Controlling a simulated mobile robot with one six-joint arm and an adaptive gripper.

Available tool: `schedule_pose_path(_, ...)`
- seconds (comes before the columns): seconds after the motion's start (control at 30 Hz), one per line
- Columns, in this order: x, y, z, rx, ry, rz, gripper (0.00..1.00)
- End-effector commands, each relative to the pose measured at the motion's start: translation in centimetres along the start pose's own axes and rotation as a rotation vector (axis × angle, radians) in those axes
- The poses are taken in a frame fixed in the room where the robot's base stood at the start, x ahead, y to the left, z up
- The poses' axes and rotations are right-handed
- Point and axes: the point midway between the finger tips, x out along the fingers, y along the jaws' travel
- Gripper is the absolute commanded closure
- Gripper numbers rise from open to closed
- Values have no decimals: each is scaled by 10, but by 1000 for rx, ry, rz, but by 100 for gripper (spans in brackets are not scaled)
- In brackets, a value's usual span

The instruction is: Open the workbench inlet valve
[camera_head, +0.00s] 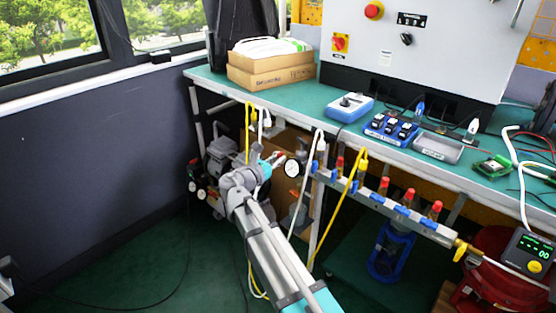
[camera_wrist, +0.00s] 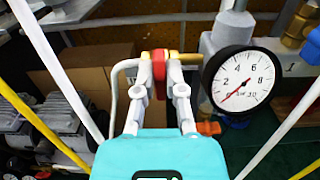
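The inlet valve's red handle (camera_wrist: 159,64) shows upright in the wrist view, with brass fittings (camera_wrist: 190,59) beside it. My gripper (camera_wrist: 160,68) has one pale finger on each side of the handle. The gap between the fingertips looks filled by the handle, so the gripper appears shut on it. In the head view my gripper (camera_head: 270,160) is under the bench's front edge, left of the white pressure gauge (camera_head: 292,168). This gauge (camera_wrist: 240,80) also shows right of the fingers in the wrist view, its needle pointing low left.
A manifold pipe (camera_head: 385,206) with several blue and red fittings runs right of the gauge. White and yellow hoses (camera_head: 345,212) hang close to my arm. The green workbench (camera_head: 215,82) lies above. A pump (camera_head: 222,158) stands behind. The floor at left is mostly clear.

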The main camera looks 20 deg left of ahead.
Motion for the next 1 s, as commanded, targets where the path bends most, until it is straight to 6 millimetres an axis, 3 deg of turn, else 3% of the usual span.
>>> schedule_pose_path(0.57, 0, 0, 0, 47, 0, 1, 100)
schedule_pose_path(1.0, -1, -1, 0, 330, 1, 2, 100)
